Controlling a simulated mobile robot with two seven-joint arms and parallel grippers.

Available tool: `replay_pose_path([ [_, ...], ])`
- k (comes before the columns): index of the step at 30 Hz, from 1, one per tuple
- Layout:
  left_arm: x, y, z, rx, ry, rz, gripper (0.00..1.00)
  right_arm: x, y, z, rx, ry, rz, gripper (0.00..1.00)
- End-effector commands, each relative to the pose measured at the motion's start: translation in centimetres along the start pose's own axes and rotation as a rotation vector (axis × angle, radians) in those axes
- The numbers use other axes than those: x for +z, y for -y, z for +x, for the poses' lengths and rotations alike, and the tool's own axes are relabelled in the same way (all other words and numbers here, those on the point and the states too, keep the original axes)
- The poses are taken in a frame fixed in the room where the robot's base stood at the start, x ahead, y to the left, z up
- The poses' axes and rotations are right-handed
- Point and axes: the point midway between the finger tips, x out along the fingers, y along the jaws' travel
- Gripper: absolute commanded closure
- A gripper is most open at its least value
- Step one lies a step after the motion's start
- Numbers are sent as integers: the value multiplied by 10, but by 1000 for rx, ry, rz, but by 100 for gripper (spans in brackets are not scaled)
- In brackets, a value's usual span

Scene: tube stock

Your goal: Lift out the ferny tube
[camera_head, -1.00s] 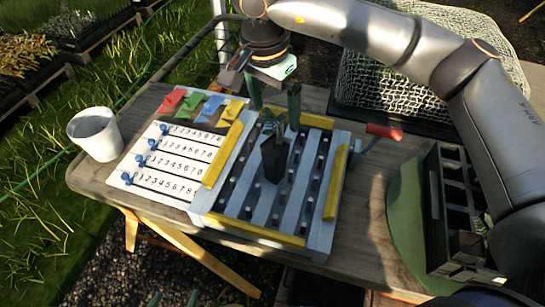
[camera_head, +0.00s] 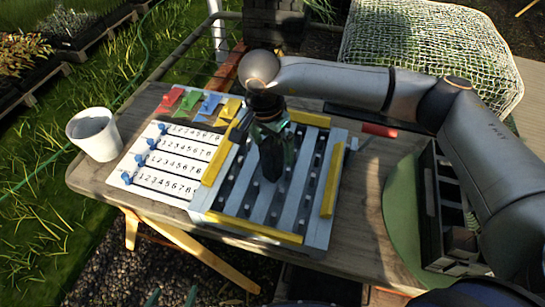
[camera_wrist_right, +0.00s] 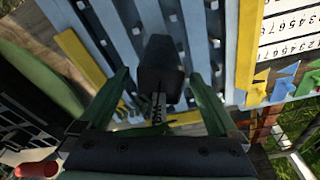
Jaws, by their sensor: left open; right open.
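The ferny tube (camera_head: 271,166) is a black, tapered tube standing upright in the slatted rack (camera_head: 240,222). My right gripper (camera_head: 273,140) is over its top and hides most of the leaves. In the right wrist view the dark tube (camera_wrist_right: 160,62) lies between the two green fingers of my right gripper (camera_wrist_right: 165,85), which are apart with a gap on each side. Some leaves (camera_wrist_right: 158,108) show close to the palm. My left gripper (camera_head: 172,297) shows only as two separated green fingertips at the bottom edge, open and empty, far from the tube.
Yellow bars (camera_head: 334,180) edge the rack. A numbered white board (camera_head: 168,160) with blue pegs and coloured tags lies to its left, by a white pot (camera_head: 94,134). A red-handled tool (camera_head: 379,130) and black crate (camera_head: 440,215) are on the right.

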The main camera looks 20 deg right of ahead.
Motion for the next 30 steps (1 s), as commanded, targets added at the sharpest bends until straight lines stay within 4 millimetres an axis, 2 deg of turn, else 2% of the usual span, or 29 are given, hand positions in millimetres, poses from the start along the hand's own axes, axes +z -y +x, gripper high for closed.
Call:
replay_pose_path([
  [3, 0, 0, 0, 0, 0, 0, 0, 0, 0, 0, 0, 0, 0, 3],
  [27, 0, 0, 0, 0, 1, 1, 0, 0, 0, -1, 0, 0, 0, 93],
  [29, 0, 0, 0, 0, 1, 0, 0, 0, 0, -1, 0, 0, 0, 100],
  [30, 0, 0, 0, 0, 1, 0, 0, 0, 0, -1, 0, 0, 0, 100],
])
